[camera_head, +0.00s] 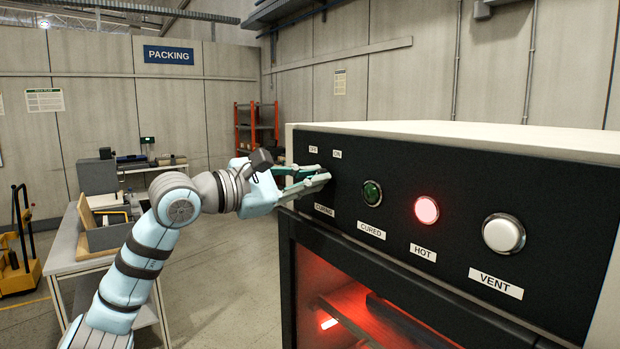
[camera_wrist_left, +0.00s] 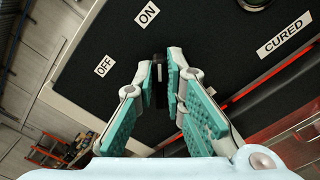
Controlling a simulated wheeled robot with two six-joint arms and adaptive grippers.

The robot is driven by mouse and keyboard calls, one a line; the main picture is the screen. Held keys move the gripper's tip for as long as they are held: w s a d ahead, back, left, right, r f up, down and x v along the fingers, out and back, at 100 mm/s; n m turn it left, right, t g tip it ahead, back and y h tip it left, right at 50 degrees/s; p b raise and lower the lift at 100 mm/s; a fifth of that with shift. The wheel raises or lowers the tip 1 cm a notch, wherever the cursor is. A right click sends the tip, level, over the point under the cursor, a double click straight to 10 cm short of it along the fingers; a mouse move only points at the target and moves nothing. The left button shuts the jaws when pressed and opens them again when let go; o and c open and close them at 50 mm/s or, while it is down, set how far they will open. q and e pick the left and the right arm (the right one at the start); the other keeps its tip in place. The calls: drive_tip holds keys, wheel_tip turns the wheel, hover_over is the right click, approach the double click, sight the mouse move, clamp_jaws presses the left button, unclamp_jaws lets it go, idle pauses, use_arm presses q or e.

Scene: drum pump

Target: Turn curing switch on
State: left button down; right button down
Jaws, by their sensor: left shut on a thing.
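The curing switch is a black knob (camera_wrist_left: 159,72) on the dark front panel (camera_head: 460,205) of the oven. My left gripper (camera_head: 322,177) is at the panel, between the OFF and ON labels above and the CURING label below. In the left wrist view its teal-padded fingers (camera_wrist_left: 163,88) stand on both sides of the knob, shut on it. The OFF label (camera_wrist_left: 104,66) and the ON label (camera_wrist_left: 146,14) show beyond the fingertips. The fingers hide most of the knob, and I cannot tell which label it points to. My right gripper is not in view.
Right of the switch are the dark green CURED lamp (camera_head: 371,193), the lit red HOT lamp (camera_head: 427,210) and the white VENT button (camera_head: 503,233). Below, the oven window glows red. A table (camera_head: 70,245) with trays stands at left. Floor between table and oven is clear.

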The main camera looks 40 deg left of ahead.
use_arm(q)
drive_tip(key=c, duration=1.7)
unclamp_jaws()
drive_tip(key=shift+o, duration=0.2)
wheel_tip(320, 180, up, 10)
